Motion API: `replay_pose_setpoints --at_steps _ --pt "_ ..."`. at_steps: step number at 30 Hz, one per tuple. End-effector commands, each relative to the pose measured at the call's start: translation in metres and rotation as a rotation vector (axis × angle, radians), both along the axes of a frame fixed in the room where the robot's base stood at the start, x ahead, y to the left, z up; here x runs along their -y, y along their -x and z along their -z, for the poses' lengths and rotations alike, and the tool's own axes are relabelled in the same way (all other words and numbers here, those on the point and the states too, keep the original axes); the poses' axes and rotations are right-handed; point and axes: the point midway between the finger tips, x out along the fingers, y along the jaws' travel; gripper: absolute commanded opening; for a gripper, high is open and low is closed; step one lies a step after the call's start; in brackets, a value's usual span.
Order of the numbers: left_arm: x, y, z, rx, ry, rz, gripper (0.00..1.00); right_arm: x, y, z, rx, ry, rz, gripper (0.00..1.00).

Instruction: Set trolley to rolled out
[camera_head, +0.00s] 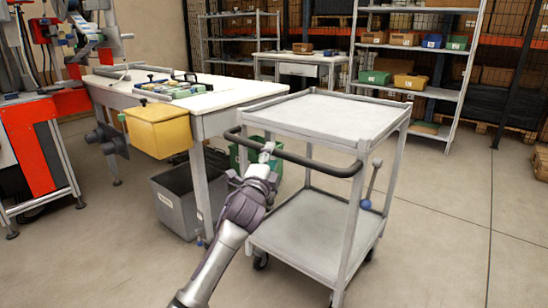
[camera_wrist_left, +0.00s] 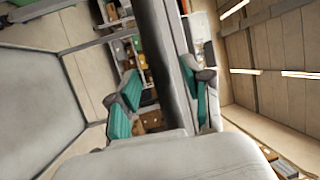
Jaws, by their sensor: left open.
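The trolley (camera_head: 325,115) is a grey two-shelf cart on castors, standing right of the white workbench. Its bare upper shelf and lower shelf (camera_head: 315,235) both show in the head view. A black push handle (camera_head: 318,164) curves along its near left side. My left gripper (camera_head: 266,149) is at the left part of this handle. In the left wrist view, the dark handle bar (camera_wrist_left: 165,60) runs between the two teal-padded fingers (camera_wrist_left: 162,100) of my open left gripper, with gaps on both sides. My right gripper is not in view.
The workbench (camera_head: 235,98) carries small parts, with a yellow bin (camera_head: 158,128) on its front. A grey bin (camera_head: 185,200) and a green bin (camera_head: 238,158) stand beside the trolley. A rod with a blue ball (camera_head: 365,204) is at the trolley's right. Floor is free at the right.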

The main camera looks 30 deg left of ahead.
Motion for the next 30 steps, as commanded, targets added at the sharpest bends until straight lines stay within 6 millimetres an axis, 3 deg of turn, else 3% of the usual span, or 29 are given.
replay_pose_setpoints --at_steps 6,17,18,27,30 --pt "-0.008 -0.026 -0.004 0.001 0.0 0.001 0.5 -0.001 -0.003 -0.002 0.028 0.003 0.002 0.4" --pt "-0.01 -0.032 -0.006 0.0 0.001 0.001 0.5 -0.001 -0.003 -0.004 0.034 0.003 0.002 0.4" --pt "-0.01 -0.032 -0.006 0.0 0.001 0.001 0.48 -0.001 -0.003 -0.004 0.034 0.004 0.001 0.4" --pt "-0.01 -0.032 -0.006 -0.001 0.001 0.001 0.0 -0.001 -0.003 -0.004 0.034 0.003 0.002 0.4" --pt "-0.01 -0.032 -0.006 -0.001 0.001 0.001 0.0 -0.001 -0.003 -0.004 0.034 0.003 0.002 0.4"
